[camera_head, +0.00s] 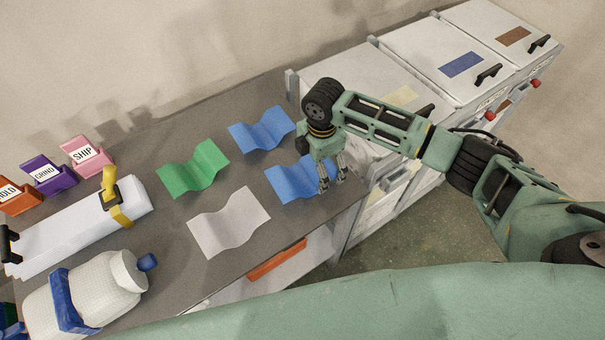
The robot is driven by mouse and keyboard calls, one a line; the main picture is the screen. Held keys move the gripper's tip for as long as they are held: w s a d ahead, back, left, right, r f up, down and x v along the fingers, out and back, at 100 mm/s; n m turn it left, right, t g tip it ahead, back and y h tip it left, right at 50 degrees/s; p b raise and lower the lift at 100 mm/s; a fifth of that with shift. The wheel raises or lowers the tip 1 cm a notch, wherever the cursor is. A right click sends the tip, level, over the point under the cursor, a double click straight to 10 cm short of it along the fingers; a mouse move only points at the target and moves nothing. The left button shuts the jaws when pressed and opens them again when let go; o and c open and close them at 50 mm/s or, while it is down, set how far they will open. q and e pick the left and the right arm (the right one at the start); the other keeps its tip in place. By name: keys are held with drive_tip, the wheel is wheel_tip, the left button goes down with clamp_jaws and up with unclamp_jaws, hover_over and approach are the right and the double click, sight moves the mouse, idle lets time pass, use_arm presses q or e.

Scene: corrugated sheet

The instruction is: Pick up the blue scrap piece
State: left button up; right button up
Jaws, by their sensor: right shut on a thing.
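Two blue corrugated scrap pieces lie on the grey table. The nearer blue scrap piece (290,182) is at the table's right edge, and the farther blue scrap piece (262,130) lies behind it. My right gripper (332,186) points down at the right end of the nearer blue piece and is shut on it. The fingers hide part of that end. The piece appears low over the table or touching it; I cannot tell which. My left gripper is not in view.
A green sheet (192,169) and a pale grey sheet (229,222) lie to the left. White lidded bins (455,65) stand at the right. A white bottle (90,292), a white roll-like block (75,232) and labelled holders (88,153) fill the left side.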

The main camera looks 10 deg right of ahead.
drive_tip(key=shift+c, duration=1.2)
drive_tip(key=shift+r, duration=0.1)
